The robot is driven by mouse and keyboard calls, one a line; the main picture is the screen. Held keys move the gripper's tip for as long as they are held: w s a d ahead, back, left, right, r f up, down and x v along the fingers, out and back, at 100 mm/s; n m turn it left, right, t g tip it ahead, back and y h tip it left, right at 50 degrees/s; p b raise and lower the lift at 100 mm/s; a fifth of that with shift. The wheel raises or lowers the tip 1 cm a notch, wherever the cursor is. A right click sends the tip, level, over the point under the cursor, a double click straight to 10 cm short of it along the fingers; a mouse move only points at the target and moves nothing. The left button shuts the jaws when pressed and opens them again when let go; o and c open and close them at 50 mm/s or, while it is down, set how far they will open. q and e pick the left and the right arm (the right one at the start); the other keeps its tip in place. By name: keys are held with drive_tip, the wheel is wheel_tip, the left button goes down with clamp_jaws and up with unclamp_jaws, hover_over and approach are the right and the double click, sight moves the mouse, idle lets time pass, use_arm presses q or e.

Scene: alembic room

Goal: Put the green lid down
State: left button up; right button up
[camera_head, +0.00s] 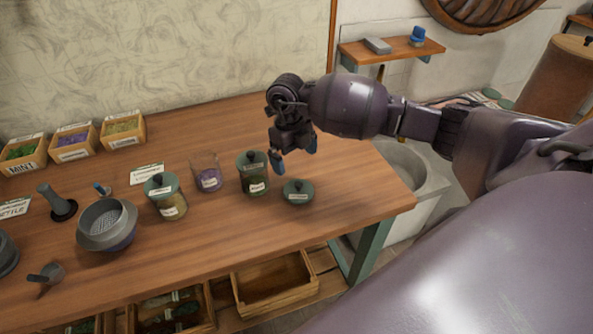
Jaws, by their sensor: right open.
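The green lid (298,192) lies flat on the wooden table, knob up, near the table's right end. It is apart from the jars. My right gripper (294,161) is open and empty, pointing down above and a little behind the lid, with blue fingertips. An open glass jar (207,173) with purple contents stands without a lid to the left. A jar with a green lid on (252,173) stands between it and the loose lid. Another lidded jar (166,197) stands further left. My left gripper does not show.
Wooden boxes of herbs (73,143) stand at the back left. A strainer bowl (106,225) and a pestle-like tool (57,203) are on the left. Open crates (274,284) sit below the table. The table's back middle is clear.

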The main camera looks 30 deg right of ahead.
drive_tip(key=shift+w+r, duration=0.15)
drive_tip(key=shift+r, duration=1)
drive_tip(key=shift+a, duration=0.1)
